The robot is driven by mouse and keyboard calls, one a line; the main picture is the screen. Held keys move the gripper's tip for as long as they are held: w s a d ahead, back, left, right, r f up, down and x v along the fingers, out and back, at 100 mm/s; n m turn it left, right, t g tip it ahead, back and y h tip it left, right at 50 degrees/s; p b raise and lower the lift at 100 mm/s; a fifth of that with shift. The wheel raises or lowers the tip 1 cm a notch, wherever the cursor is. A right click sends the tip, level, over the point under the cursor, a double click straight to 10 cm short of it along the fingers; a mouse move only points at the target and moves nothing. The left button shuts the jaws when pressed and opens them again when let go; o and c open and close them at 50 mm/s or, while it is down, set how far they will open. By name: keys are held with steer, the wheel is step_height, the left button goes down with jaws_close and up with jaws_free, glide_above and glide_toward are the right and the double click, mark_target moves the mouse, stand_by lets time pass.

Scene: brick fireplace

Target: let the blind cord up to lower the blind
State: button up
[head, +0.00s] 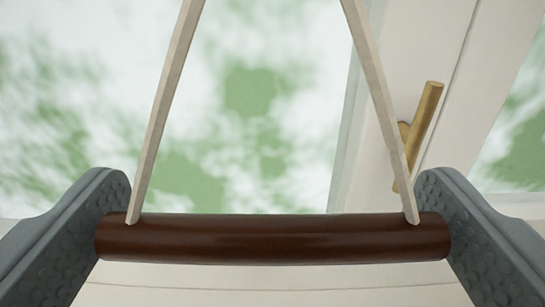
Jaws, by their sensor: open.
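A dark brown round bar (272,240) lies level across the lower middle of the head view. Two pale flat cords, the left cord (165,110) and the right cord (382,110), rise from near its ends and lean inward toward the top edge. My gripper (272,192) is open, with one grey finger at each side of the view. The bar spans the gap between the fingers, and its ends overlap their textured inner faces. I cannot tell whether the ends touch them. The blind itself is not visible.
Behind the bar is a window with blurred green and white outside (250,90). A white window frame (410,50) with a brass-coloured handle (427,115) stands at the right, behind the right cord. A pale ledge or wall (270,290) shows below the bar.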

steer(key=shift+w, duration=0.25)
steer(key=c, duration=1.1)
step_height(320, 180, up, 38)
stand_by(0.6)
steer(key=o, duration=1.1)
steer(key=shift+s, duration=0.1)
